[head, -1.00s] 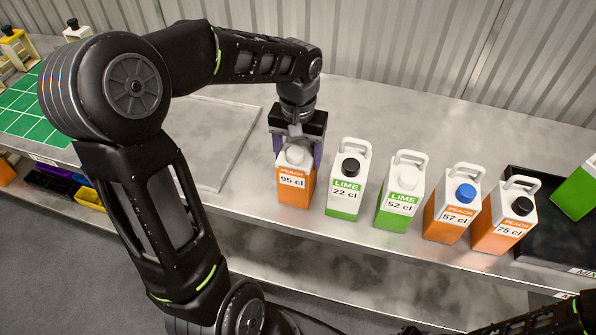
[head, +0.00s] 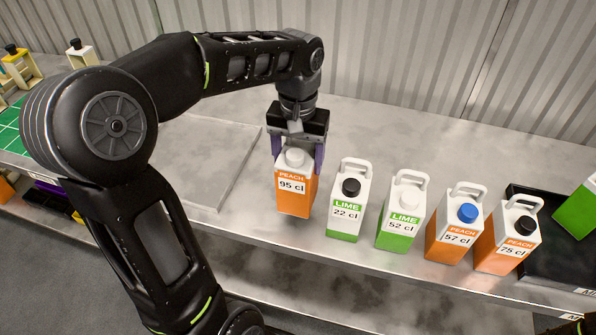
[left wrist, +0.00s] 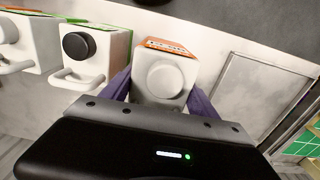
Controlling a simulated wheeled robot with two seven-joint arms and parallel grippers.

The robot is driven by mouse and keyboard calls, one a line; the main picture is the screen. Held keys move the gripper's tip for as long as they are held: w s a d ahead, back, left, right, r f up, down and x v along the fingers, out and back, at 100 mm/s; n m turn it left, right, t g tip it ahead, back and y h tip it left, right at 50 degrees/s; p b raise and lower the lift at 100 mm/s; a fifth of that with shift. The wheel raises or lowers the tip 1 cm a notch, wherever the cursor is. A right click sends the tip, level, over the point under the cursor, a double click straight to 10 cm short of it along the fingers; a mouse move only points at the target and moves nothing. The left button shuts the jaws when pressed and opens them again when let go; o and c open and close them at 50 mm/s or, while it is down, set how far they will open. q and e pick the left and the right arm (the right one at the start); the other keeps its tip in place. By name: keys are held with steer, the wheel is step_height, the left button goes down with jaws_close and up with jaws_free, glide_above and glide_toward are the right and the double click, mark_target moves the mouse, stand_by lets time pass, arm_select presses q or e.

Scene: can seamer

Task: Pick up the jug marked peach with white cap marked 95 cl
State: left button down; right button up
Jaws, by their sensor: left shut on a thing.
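The peach jug marked 95 cl (head: 292,195), orange and white with a white cap, is between the purple fingers of my left gripper (head: 298,158). The gripper is shut on its top from above. The jug hangs upright, seemingly a little above the steel counter. In the left wrist view the white cap (left wrist: 165,78) shows between the two fingers, with an orange strip of the jug behind it. The jug's handle is hidden by the gripper. My right gripper is not in view.
To the right stand a lime jug 22 cl (head: 346,212), a lime jug 52 cl (head: 400,218), a peach jug 57 cl (head: 450,230) and a peach jug 75 cl (head: 503,243). A dark tray (head: 550,262) is beyond. The counter (head: 400,125) behind them is clear.

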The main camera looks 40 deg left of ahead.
arm_select(q)
step_height(320, 180, up, 5)
steer(key=shift+f, duration=0.1)
stand_by(0.8)
